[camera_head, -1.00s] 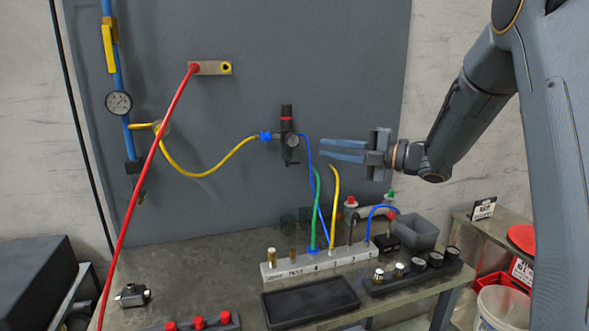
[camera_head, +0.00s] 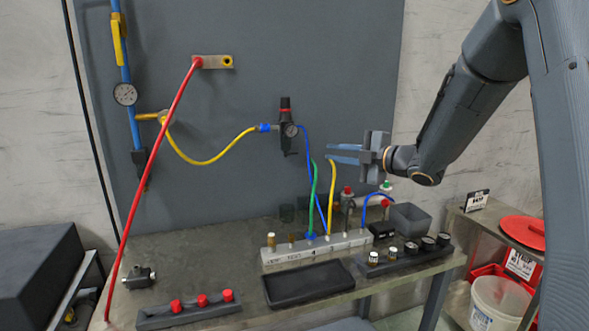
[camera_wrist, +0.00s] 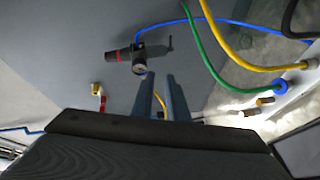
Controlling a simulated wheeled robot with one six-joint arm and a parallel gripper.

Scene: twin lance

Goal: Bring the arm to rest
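My gripper (camera_head: 345,153) is held in the air in front of the grey back panel (camera_head: 240,90), right of the black regulator (camera_head: 287,125) and above the bench. Its two bluish fingers point left, with a gap between them and nothing seen held. In the wrist view, the fingers (camera_wrist: 160,77) show a narrow gap, and the regulator (camera_wrist: 140,60) is beyond them to the upper left. My arm comes down from the upper right.
Yellow (camera_head: 332,195), green (camera_head: 315,190) and blue hoses rise from a grey manifold (camera_head: 315,252) below my gripper. A black tray (camera_head: 308,287) lies before it. A red rod (camera_head: 150,170) slants at left. A white bucket (camera_head: 500,302) stands at right.

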